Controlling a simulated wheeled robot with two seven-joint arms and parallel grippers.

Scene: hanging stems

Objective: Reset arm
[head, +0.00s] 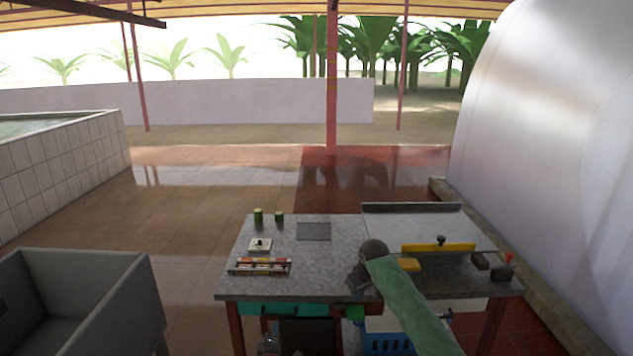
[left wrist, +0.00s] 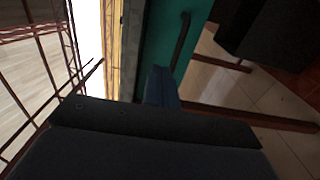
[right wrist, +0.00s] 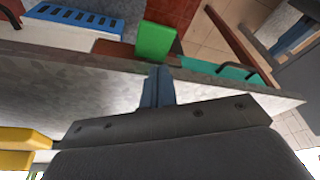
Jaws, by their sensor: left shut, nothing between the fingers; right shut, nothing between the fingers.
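My right arm, in a green sleeve, reaches in from the lower right in the head view. My right gripper (head: 358,287) is over the front edge of the grey worktable (head: 335,263). In the right wrist view, its blue fingers (right wrist: 158,86) are together and empty, beside the table edge and close to a green block (right wrist: 155,41). In the left wrist view, my left gripper (left wrist: 163,87) has its blue fingers together and empty, near a teal panel with a dark handle. I cannot make it out clearly in the head view.
The table bears green cylinders (head: 258,215), a white switch box (head: 260,245), a rack of small items (head: 259,266) and a yellow bar (head: 438,247). A blue crate (head: 385,338) stands below. A grey bin (head: 85,295) is at left, with open floor between.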

